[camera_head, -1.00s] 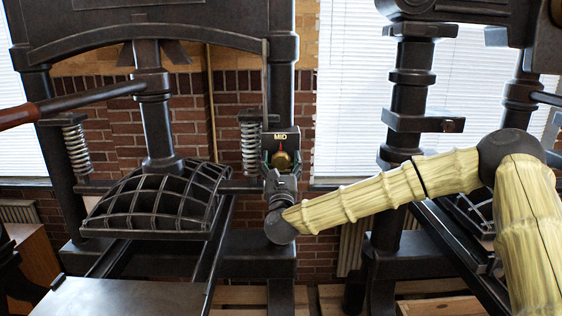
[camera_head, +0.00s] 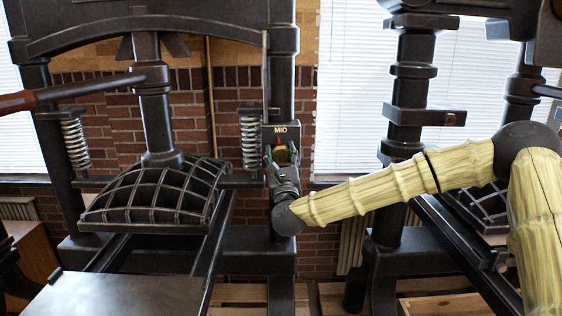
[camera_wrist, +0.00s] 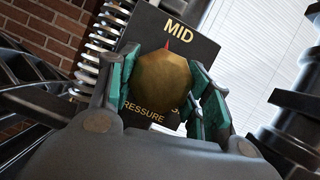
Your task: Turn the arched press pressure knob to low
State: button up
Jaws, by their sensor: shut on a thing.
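The pressure knob (camera_wrist: 164,82) is a rounded brass knob on a dark plate (camera_wrist: 206,52) marked MID at the top and PRESSURE below. Its red pointer points at MID in the wrist view. The knob also shows small in the head view (camera_head: 282,154), on the right post of the arched press (camera_head: 150,35). My gripper (camera_wrist: 160,88) has its green fingers on either side of the knob and is shut on it. In the head view my gripper (camera_head: 283,160) partly covers the knob and the lower plate. Another word at the plate's right is mostly hidden by a finger.
A coiled spring (camera_head: 251,140) stands just left of the plate. A long handle (camera_head: 75,90) crosses the arched press at left. A second press (camera_head: 405,110) stands to the right, behind my arm. A brick wall and window blinds lie behind.

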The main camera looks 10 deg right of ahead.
jog(key=n+y+b, duration=0.2)
jog(key=n, duration=0.2)
jog(key=shift+d+f, duration=0.1)
jog(key=n+y+b, duration=0.1)
jog(key=n+y, duration=0.1)
jog(key=n, duration=0.1)
jog(key=shift+n+g, duration=0.3)
jog(key=shift+n, duration=0.1)
jog(key=n, duration=0.2)
jog(key=n+g+y, duration=0.1)
jog(key=n, duration=0.1)
jog(key=n+g, duration=0.1)
jog(key=n, duration=0.1)
jog(key=shift+r+y, duration=0.3)
jog(key=shift+y, duration=0.1)
jog(key=n+g+p, duration=0.1)
jog(key=n, duration=0.2)
jog(key=n+g+p, duration=0.1)
jog(key=n, duration=0.2)
jog(key=shift+r+n+g+p, duration=0.2)
jog(key=shift+n+g+p, duration=0.1)
jog(key=shift+p, duration=0.1)
jog(key=n+g+p, duration=0.1)
jog(key=n+p, duration=0.1)
jog(key=n, duration=0.1)
jog(key=shift+f+n+h+p, duration=0.15)
jog(key=shift+n+h+p, duration=0.2)
jog(key=shift+n+h, duration=0.05)
jog(key=shift+f, duration=0.1)
jog(key=o, duration=1)
